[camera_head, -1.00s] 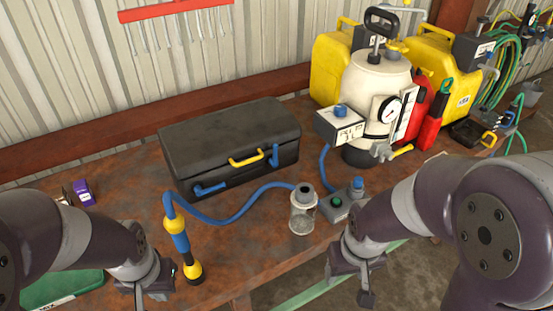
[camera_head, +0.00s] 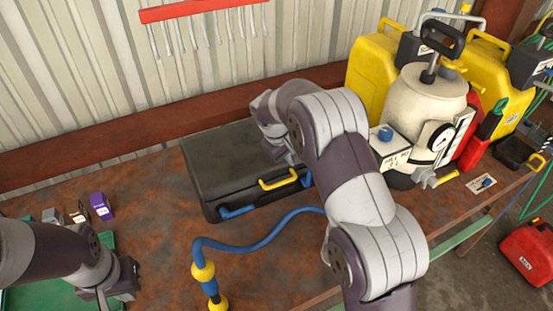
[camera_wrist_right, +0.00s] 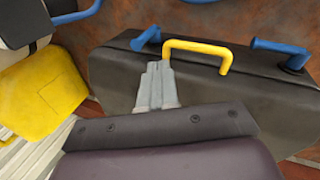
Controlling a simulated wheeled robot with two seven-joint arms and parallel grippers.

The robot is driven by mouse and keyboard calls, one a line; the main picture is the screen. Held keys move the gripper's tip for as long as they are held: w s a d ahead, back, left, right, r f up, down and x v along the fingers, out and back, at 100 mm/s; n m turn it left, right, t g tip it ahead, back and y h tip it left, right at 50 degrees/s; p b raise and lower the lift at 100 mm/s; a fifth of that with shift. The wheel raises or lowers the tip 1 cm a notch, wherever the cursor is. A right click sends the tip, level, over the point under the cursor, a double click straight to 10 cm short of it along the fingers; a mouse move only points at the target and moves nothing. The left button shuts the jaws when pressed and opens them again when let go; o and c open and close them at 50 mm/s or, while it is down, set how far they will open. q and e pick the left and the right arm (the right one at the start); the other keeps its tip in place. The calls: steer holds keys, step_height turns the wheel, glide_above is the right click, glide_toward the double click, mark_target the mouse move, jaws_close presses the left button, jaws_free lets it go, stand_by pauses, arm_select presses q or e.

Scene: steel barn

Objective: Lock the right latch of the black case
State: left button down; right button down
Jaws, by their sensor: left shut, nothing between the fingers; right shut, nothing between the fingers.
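The black case (camera_head: 222,165) sits closed on the rusty bench, its yellow handle (camera_head: 280,183) on the front side. Its blue right latch (camera_head: 307,179) stands near the front right, partly behind my right arm; in the wrist view it is the blue bar (camera_wrist_right: 147,38) left of the handle. The blue left latch (camera_head: 237,211) lies roughly level; it also shows in the wrist view (camera_wrist_right: 283,52). My right gripper (camera_wrist_right: 155,70) is shut and empty, over the case near the handle and right latch; whether it touches is unclear. My left gripper (camera_head: 103,297) is shut, low left, apart from the case.
A blue hose (camera_head: 265,230) curves in front of the case to a yellow-ended nozzle (camera_head: 205,272). A cream pressure tank (camera_head: 425,110) and yellow jerrycans (camera_head: 380,60) stand to the right. Small boxes, including a purple one (camera_head: 101,206), are at the left.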

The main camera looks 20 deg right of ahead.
steer(key=shift+s+d+r, duration=0.2)
steer(key=shift+d+r, duration=0.1)
steer(key=shift+r, duration=0.05)
steer(key=p+x, duration=0.3)
steer(key=x, duration=0.7)
steer(key=shift+r, duration=0.1)
